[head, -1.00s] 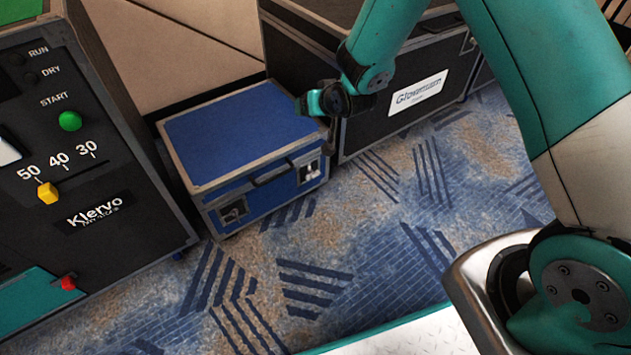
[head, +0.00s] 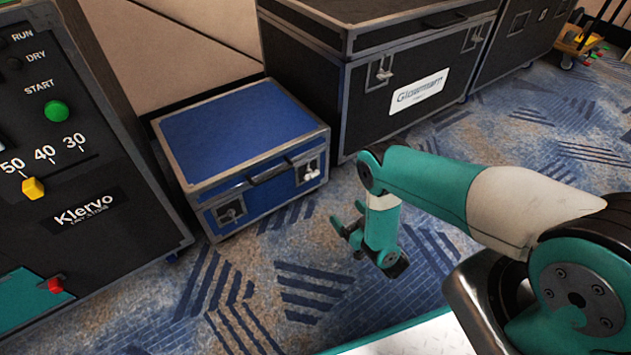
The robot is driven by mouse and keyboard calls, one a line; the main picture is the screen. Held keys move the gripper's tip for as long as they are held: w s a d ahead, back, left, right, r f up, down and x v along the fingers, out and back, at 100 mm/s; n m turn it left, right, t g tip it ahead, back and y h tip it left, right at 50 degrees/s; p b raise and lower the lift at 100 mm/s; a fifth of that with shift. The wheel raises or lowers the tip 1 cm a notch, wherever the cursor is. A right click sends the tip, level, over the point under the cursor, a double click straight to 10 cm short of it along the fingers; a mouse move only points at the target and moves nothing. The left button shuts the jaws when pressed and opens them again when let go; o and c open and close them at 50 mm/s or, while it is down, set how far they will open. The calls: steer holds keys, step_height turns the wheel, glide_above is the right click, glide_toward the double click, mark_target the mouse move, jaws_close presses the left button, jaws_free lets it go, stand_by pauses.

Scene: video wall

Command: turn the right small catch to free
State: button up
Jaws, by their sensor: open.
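The small blue case (head: 235,125) with grey edges stands closed on the carpet. Its front has a dark handle (head: 270,173) between two small catches. The right small catch (head: 308,171) is a metal plate with a pale lever near the right front corner; its exact turn is too small to tell. The left small catch (head: 230,212) is darker. My gripper (head: 347,216) is open and empty, in front of the case, to the right of and below the right catch in the picture, and apart from it. Nothing hides the catches.
A large black case (head: 365,85) with a white label and its own latch (head: 384,70) stands behind to the right. A black control cabinet (head: 85,180) with coloured knobs stands at the left. Patterned carpet (head: 270,285) in front of the blue case is clear.

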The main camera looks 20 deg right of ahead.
mark_target(314, 177)
steer(key=b+x, duration=0.5)
steer(key=b, duration=0.1)
steer(key=b+x, duration=0.4)
steer(key=b, duration=0.2)
steer(key=f+b+x, duration=0.1)
steer(key=b+x, duration=0.4)
steer(key=b, duration=0.1)
steer(key=shift+w+a, duration=0.15)
steer(key=shift+w, duration=0.15)
steer(key=shift+w+a+r+b, duration=0.15)
steer(key=shift+w+b, duration=0.2)
steer(key=shift+w, duration=0.15)
steer(key=shift+w+a+r, duration=0.1)
steer(key=shift+w+r, duration=0.15)
steer(key=shift+w, duration=0.1)
steer(key=c, duration=0.9)
